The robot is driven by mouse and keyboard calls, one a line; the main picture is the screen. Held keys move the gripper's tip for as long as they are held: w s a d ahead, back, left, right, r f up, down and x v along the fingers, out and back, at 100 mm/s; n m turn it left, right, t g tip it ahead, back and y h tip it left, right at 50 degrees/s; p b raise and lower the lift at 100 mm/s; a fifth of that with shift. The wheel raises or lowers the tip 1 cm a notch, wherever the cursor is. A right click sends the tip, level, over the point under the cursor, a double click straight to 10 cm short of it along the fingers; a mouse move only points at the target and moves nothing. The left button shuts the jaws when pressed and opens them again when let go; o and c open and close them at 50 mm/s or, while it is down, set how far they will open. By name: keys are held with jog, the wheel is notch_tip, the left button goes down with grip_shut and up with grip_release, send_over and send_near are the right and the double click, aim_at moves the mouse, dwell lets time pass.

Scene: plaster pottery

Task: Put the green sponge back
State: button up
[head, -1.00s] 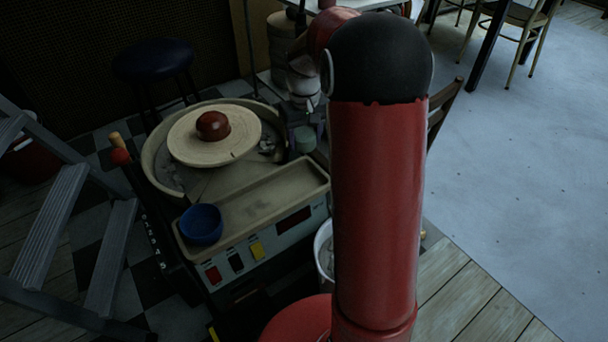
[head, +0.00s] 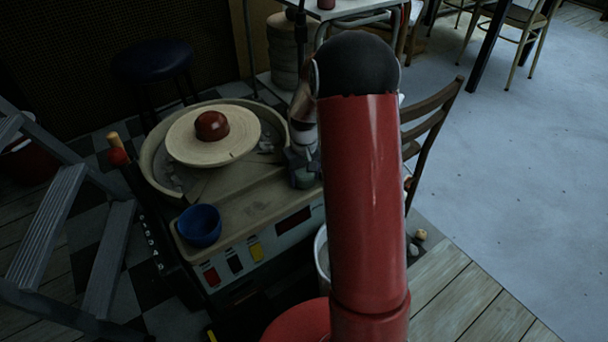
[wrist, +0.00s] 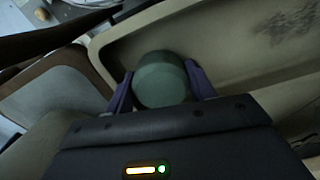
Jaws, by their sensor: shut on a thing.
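The green sponge (wrist: 162,78) is a round, dull green piece in the wrist view. My gripper (wrist: 160,88) has its two purple fingers on either side of it and is shut on it. The sponge is over or at the inner edge of the beige tray (wrist: 135,35) of the pottery wheel; I cannot tell whether it touches the tray. In the head view my gripper (head: 302,168) is at the right end of this tray (head: 255,205), partly behind my red arm. The sponge is hidden there.
A blue bowl (head: 200,225) stands at the tray's left end. A dark red bowl (head: 211,125) sits on the round wheel head (head: 190,150). A wooden chair (head: 432,130) stands right of my arm, and a grey ladder (head: 50,225) at left.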

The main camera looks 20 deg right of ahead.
aim_at(304, 172)
jog(key=shift+f, duration=0.1)
jog(key=o, duration=0.6)
notch_tip(304, 172, up, 12)
jog(key=p, duration=0.1)
jog(key=s+a+r+t, duration=0.2)
jog(key=s+a+r, duration=0.4)
jog(key=s+r, duration=0.4)
jog(key=s+a+r+t, duration=0.1)
jog(key=s+a, duration=0.1)
jog(key=s, duration=0.5)
jog(key=s+a+r+t, duration=0.1)
jog(key=s+a+t, duration=0.1)
jog(key=s, duration=0.6)
jog(key=shift+a+t, duration=0.3)
jog(key=shift+a, duration=0.05)
